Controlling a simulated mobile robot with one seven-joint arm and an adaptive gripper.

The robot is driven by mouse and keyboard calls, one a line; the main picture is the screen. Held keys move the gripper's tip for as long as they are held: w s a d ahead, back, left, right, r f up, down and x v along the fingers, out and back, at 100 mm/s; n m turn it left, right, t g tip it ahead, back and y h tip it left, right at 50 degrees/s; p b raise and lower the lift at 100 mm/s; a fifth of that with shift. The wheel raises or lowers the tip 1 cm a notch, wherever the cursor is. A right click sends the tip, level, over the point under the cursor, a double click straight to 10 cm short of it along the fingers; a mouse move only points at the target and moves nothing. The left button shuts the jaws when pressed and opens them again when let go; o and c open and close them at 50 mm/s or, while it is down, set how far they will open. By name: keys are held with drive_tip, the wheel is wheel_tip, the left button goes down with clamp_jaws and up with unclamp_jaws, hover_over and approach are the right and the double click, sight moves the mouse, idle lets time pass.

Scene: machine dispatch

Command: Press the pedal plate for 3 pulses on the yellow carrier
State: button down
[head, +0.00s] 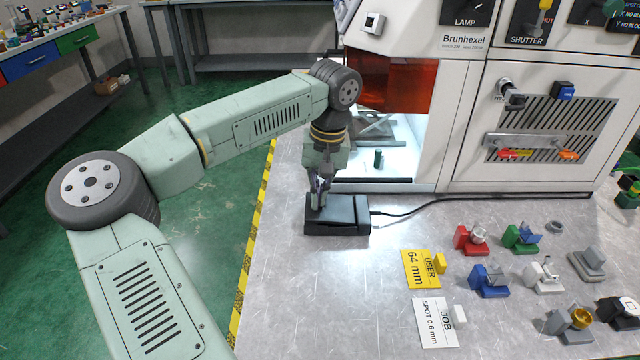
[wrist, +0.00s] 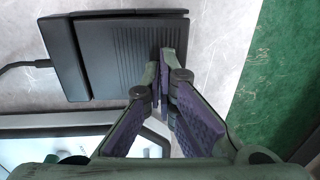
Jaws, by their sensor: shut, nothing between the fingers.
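The black pedal (head: 350,228) lies on the metal bench in front of the machine, with a cable from its right side. In the wrist view its ribbed pedal plate (wrist: 140,50) fills the upper middle. My gripper (head: 319,204) is shut and empty and points down over the left part of the pedal. In the wrist view its fingertips (wrist: 163,70) overlap the lower right part of the ribbed plate; I cannot tell whether they touch it. A small yellow block (head: 440,262) stands at a yellow card marked USER 64 mm. I cannot tell which thing is the yellow carrier.
The white machine (head: 465,115) stands behind the pedal, its orange window (head: 395,85) above a lit bay holding a dark green cylinder (head: 378,159). Several coloured holders, among them a red one (head: 466,242), stand at the right. The bench in front of the pedal is clear.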

drive_tip(key=f+h+b, duration=0.1)
drive_tip(key=f+b, duration=0.1)
drive_tip(key=shift+a+f+h, duration=0.3)
drive_tip(key=shift+a+h, duration=0.05)
drive_tip(key=shift+h, duration=0.05)
drive_tip(key=shift+s+h, duration=0.1)
drive_tip(key=shift+h, duration=0.2)
drive_tip(key=shift+r, duration=0.1)
